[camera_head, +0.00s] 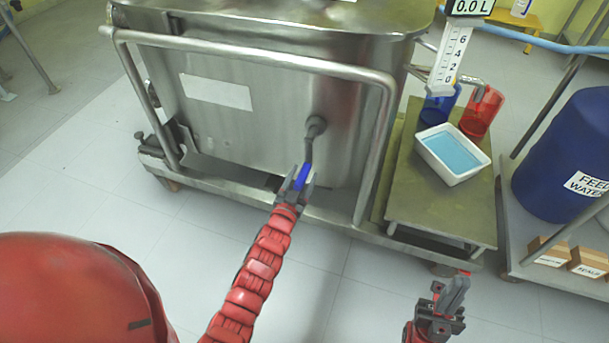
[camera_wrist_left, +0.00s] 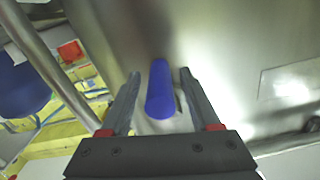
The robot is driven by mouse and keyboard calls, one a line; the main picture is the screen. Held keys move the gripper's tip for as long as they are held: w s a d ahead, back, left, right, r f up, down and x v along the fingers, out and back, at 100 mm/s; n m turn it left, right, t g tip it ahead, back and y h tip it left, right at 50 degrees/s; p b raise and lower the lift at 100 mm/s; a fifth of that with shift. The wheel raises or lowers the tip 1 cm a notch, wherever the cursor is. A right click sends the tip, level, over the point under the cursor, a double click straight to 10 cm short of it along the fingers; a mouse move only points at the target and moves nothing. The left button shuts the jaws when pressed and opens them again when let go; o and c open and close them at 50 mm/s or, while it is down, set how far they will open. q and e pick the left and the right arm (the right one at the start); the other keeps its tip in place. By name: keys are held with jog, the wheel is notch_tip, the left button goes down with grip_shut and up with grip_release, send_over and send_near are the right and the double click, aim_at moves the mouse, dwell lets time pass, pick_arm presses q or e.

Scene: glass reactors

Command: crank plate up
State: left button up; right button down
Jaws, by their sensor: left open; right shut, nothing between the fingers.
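A crank (camera_head: 316,126) sits on the front of the steel tank, its arm hanging down to a blue handle (camera_head: 302,174). My left gripper (camera_head: 299,182) is open at the handle. In the left wrist view the blue handle (camera_wrist_left: 160,90) stands between the two open fingers (camera_wrist_left: 158,78), with gaps at both sides. A flat metal plate (camera_head: 420,205) to the right of the tank carries a white tray (camera_head: 474,172) of blue liquid. My right gripper (camera_head: 456,290) is shut and empty, low at the right, apart from everything.
A bent steel rail (camera_head: 250,62) frames the tank (camera_head: 240,130). A red cup (camera_head: 484,110) and a blue cup (camera_head: 438,104) stand behind the tray, below a scale (camera_head: 447,60). A blue feed water drum (camera_head: 570,155) stands far right. The floor in front is clear.

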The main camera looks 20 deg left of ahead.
pick_arm(q)
jog(key=shift+w, duration=0.9)
grip_shut()
dwell(0.9)
